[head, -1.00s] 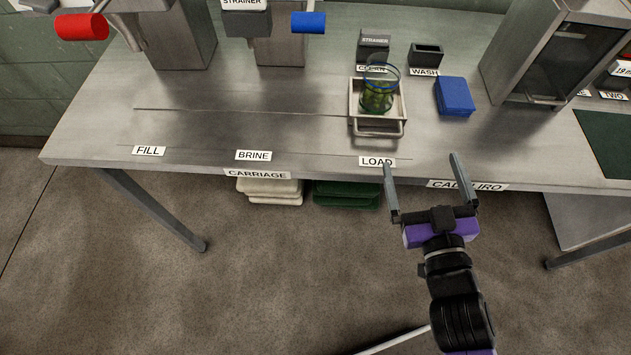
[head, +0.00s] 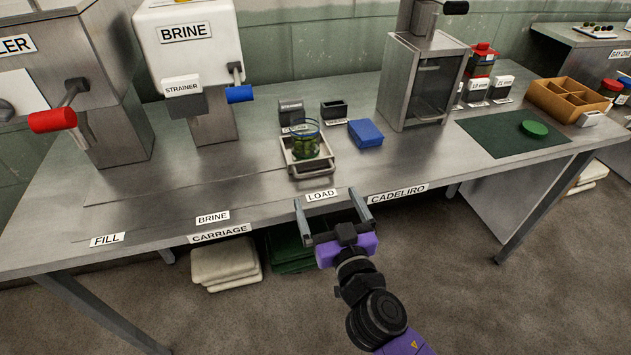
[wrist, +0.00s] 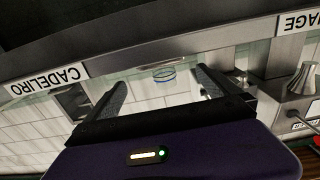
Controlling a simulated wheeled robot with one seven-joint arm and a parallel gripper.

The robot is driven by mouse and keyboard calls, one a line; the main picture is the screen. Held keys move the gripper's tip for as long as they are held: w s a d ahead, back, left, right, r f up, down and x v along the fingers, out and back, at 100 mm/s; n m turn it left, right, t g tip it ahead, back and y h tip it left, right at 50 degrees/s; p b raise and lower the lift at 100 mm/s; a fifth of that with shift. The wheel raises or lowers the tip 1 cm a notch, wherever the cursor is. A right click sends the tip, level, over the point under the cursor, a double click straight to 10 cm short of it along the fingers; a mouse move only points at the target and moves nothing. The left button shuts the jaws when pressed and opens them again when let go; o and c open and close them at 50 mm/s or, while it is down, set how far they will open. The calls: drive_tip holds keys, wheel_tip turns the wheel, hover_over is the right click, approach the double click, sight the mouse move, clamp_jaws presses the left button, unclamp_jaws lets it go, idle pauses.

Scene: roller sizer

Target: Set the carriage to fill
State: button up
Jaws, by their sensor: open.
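The carriage (head: 290,166) is a small light tray with a front handle (head: 311,171). It stands on the steel table at the LOAD label (head: 321,195). A glass jar (head: 306,143) with green contents stands in it. The FILL label (head: 107,239) is at the table's left front, and the BRINE label (head: 212,217) lies between FILL and LOAD. My gripper (head: 331,206) is open and empty, in front of the table edge near LOAD, apart from the carriage handle. In the wrist view, the gripper's fingers (wrist: 160,90) are spread, with the jar's rim (wrist: 164,74) showing beyond them.
A blue block (head: 365,133) lies right of the carriage. The red-handled dispenser (head: 53,120) and the BRINE dispenser (head: 188,45) stand at the back left. A steel cabinet (head: 401,85) stands at the back right. The table front between FILL and LOAD is clear.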

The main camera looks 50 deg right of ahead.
sight(316, 175)
drive_tip(key=p+x, duration=0.2)
drive_tip(key=x, duration=0.4)
drive_tip(key=shift+d+r, duration=0.1)
drive_tip(key=shift+r, duration=0.05)
drive_tip(key=shift+w+d+p, duration=0.35)
drive_tip(key=shift+w, duration=0.15)
